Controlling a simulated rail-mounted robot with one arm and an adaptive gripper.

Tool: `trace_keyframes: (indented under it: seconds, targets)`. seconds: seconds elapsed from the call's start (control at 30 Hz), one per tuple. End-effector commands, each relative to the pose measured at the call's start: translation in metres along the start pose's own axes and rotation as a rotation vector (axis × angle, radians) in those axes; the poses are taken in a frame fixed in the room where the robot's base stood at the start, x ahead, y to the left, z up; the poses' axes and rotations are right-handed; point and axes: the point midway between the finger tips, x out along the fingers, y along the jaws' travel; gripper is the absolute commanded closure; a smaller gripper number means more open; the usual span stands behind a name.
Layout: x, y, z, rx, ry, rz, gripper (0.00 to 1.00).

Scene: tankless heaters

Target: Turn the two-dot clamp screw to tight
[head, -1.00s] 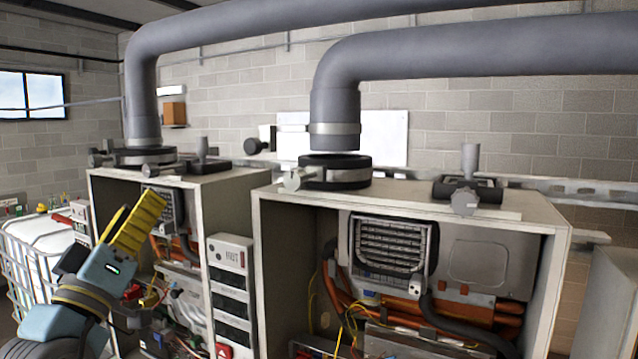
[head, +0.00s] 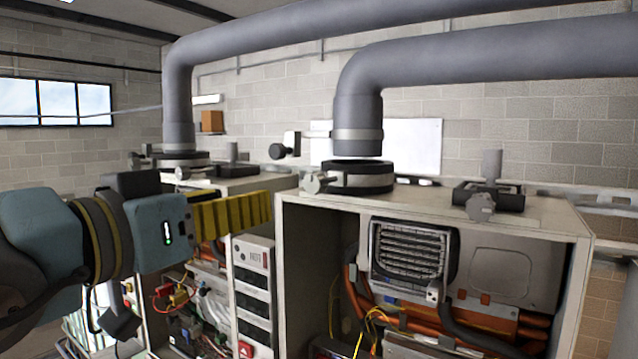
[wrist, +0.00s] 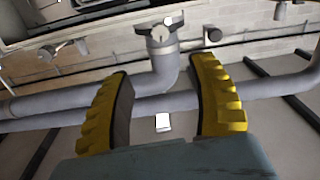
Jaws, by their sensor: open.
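A silver clamp screw (head: 315,183) with a lobed knob sits at the left side of a black flue clamp ring (head: 368,178) on top of the near heater. Another grey screw knob (head: 480,207) sits at the front of the clamp on the right of the same heater top. No dot marks can be made out, so I cannot tell which screw has two dots. My gripper (head: 268,207) is left of the near heater's top edge, apart from the silver screw. Its yellow fingers (wrist: 164,75) are spread and empty in the wrist view.
Grey flue pipes (head: 360,105) rise above the clamps and bend right. The left heater's clamp (head: 180,158) is behind my gripper. Open heater fronts show wiring and orange pipes (head: 400,330).

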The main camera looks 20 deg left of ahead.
Motion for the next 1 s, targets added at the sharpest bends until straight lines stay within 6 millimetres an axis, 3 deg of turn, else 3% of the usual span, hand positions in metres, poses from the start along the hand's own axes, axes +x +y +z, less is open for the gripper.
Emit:
trace_keyframes:
  seconds: [1.0]
  targets:
    - [0.118,0.001,-0.002,-0.006,-0.002,0.003,0.41]
